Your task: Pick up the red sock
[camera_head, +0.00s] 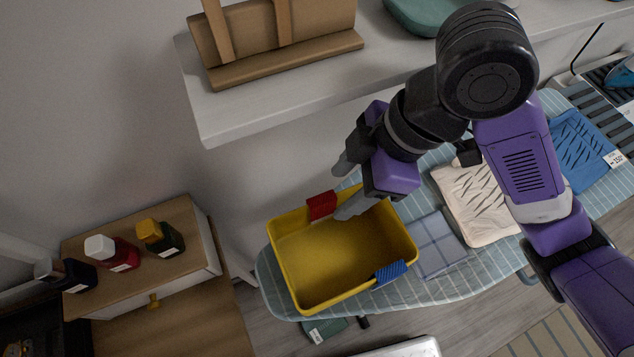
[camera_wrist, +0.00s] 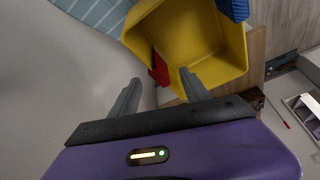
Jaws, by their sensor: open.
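The red sock (camera_head: 321,205) hangs over the back rim of a yellow bin (camera_head: 304,297) on the ironing board. In the wrist view the red sock (camera_wrist: 159,70) shows on the bin's near edge, ahead of my gripper and between the lines of its two fingers. My gripper (camera_head: 341,188) is open and empty, just above and to the right of the sock in the head view. In the wrist view my gripper's fingers (camera_wrist: 162,88) are spread apart. I cannot tell whether a finger touches the bin rim.
A blue cloth (camera_head: 390,272) hangs over the bin's front right rim. A folded checked cloth (camera_head: 437,243) and a cream cloth (camera_head: 472,203) lie on the ironing board (camera_head: 462,283). A grey shelf (camera_head: 270,99) is close behind my arm. Several bottles stand on a wooden cabinet (camera_head: 190,268) at left.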

